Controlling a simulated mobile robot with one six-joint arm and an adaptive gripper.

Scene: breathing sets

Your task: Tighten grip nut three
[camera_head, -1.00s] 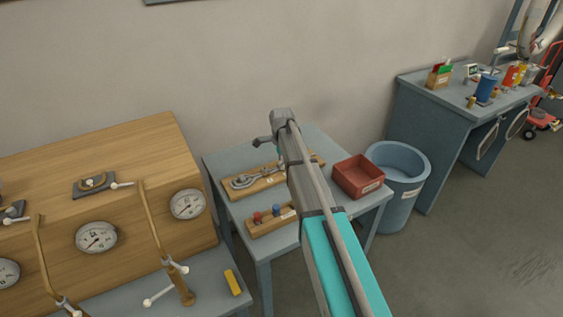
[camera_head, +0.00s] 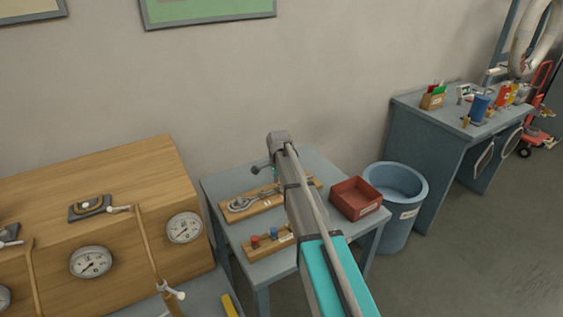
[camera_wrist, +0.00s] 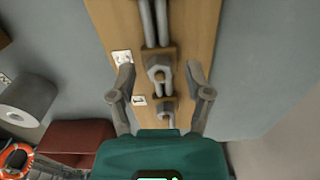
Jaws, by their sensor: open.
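A wooden board (camera_wrist: 197,30) with grey metal fittings lies below my gripper in the wrist view. A nut-like fitting (camera_wrist: 159,73) sits on it, with two rods running up from it and a smaller fitting (camera_wrist: 165,113) closer to me. My gripper (camera_wrist: 159,70) is open and empty, one finger on each side of the row. I cannot tell its height above the nut, or which nut is number three. In the head view the board (camera_head: 237,213) lies on a small grey table, partly hidden by my arm, which also hides most of the gripper.
The small table (camera_head: 229,236) also holds a wooden block (camera_head: 262,250) with red and blue knobs and a red bin (camera_head: 357,199). A blue barrel (camera_head: 398,215) stands at its right. A wooden gauge cabinet (camera_head: 130,240) with upright pipes stands at the left.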

